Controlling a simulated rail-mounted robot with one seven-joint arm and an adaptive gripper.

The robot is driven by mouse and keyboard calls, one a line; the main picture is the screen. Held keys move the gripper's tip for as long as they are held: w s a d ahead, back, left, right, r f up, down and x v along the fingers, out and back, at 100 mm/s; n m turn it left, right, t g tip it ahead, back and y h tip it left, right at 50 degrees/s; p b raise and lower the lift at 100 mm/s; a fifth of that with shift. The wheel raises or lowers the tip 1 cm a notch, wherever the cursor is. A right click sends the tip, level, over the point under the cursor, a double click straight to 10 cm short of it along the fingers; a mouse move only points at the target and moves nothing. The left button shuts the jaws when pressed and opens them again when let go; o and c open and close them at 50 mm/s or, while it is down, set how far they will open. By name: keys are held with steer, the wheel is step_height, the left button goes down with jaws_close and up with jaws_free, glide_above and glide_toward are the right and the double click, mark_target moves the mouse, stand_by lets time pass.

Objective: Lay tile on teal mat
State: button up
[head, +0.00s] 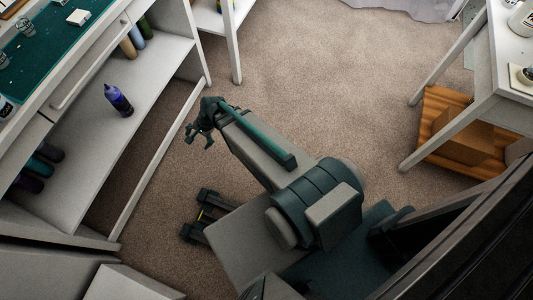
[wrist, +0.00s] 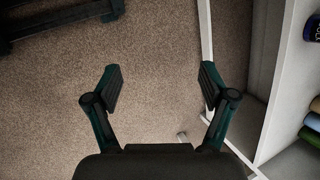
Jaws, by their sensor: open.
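The teal mat (head: 62,43) lies on the white workbench at the upper left of the head view. A small white block (head: 78,17) rests at its far right edge; I cannot tell whether it is the tile. No other thing that is clearly a tile shows. My gripper (head: 198,138) is out over the carpet, right of the bench's lower shelf and apart from the mat. In the wrist view my gripper (wrist: 161,88) is open, with only carpet between its fingers.
Small cups (head: 27,25) stand on the mat. A purple bottle (head: 118,100) is on the lower shelf (head: 95,135). Rolls (head: 128,47) lie on shelving behind it. A white table (head: 510,80) stands at the right, with a wooden box (head: 460,140) below. Carpet (head: 320,85) between is clear.

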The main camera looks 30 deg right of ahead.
steer(key=s+d+f+n+g+h, duration=0.1)
steer(key=s+d+f+n+g, duration=0.2)
steer(key=s, duration=0.7)
steer(key=s+d+f+n+g+h, duration=0.2)
steer(key=s+d+f+n+g, duration=0.1)
steer(key=s, duration=0.8)
steer(key=s+d+f+n+g+h, duration=0.1)
steer(key=s+d+f+n, duration=0.4)
steer(key=s, duration=0.6)
steer(key=shift+s+n+g+h, duration=0.2)
steer(key=shift+n+g+h, duration=0.2)
steer(key=shift+n+g, duration=0.4)
step_height(320, 180, up, 5)
steer(key=p, duration=0.4)
steer(key=shift+p, duration=0.4)
steer(key=shift+f, duration=0.1)
